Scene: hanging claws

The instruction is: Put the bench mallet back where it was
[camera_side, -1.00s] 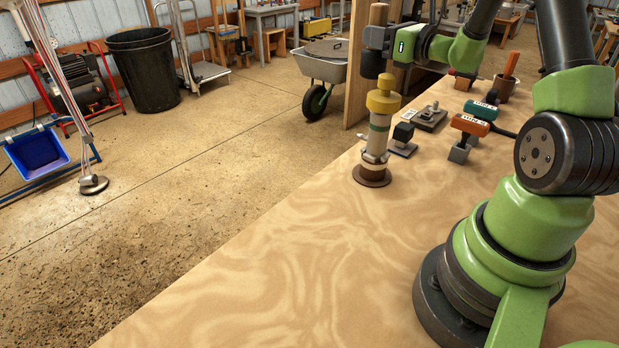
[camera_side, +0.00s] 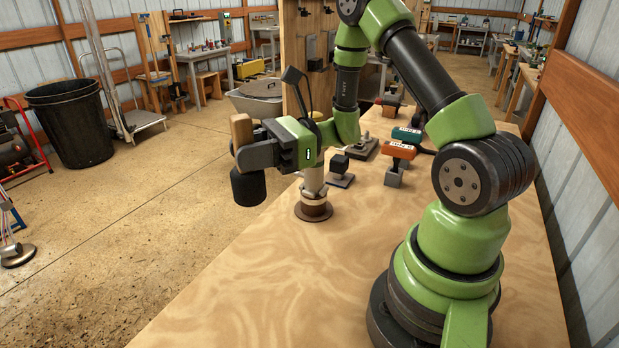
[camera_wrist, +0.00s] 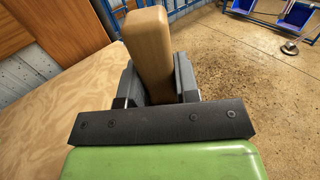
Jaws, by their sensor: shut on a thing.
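The bench mallet shows a pale wooden handle (camera_side: 241,129) standing up and a black cylindrical head (camera_side: 248,188) hanging below, roughly upright. My gripper (camera_side: 258,155) is shut around it between handle top and head, and holds it in the air to the left of the bench. In the wrist view, the handle (camera_wrist: 150,55) rises between the two jaws; the head is hidden there. A wooden upright panel (camera_side: 292,40) with dark fittings (camera_side: 311,46) stands behind my gripper. I cannot tell which spot on it held the mallet.
A black knob on a plate (camera_side: 340,168), an orange-topped tool (camera_side: 399,151) and a teal-topped tool (camera_side: 407,134) stand further right. The bench front (camera_side: 300,290) is clear.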

